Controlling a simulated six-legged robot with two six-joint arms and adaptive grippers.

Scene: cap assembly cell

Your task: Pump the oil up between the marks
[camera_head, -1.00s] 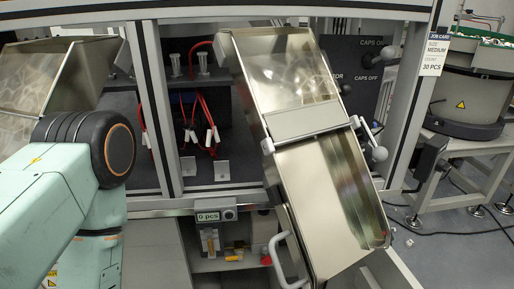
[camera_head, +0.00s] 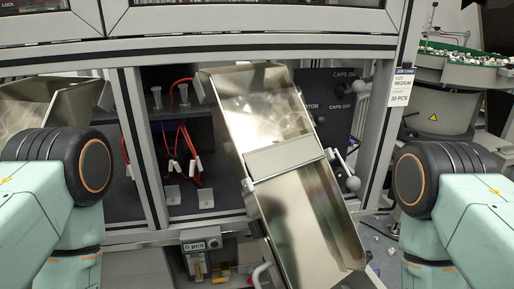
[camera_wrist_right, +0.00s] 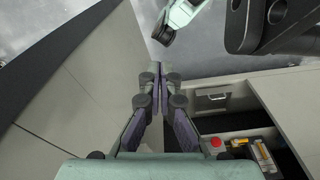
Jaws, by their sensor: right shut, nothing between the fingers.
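An open bay (camera_head: 222,272) under the cabinet holds a small upright unit with an amber part (camera_head: 197,268), maybe the oil reservoir. The right wrist view also shows this unit (camera_wrist_right: 263,155), with a yellow-and-black part (camera_wrist_right: 239,143) and a red knob (camera_wrist_right: 216,142) beside it. I cannot read any oil level or marks. My right gripper (camera_wrist_right: 155,80) is shut and empty, to the left of the bay's contents in the right wrist view and apart from them. My left arm shows at the left of the head view, but its gripper is out of the picture.
A counter reading 0 pcs (camera_head: 194,246) sits above the bay. A bowl feeder (camera_head: 445,95) stands at the back right.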

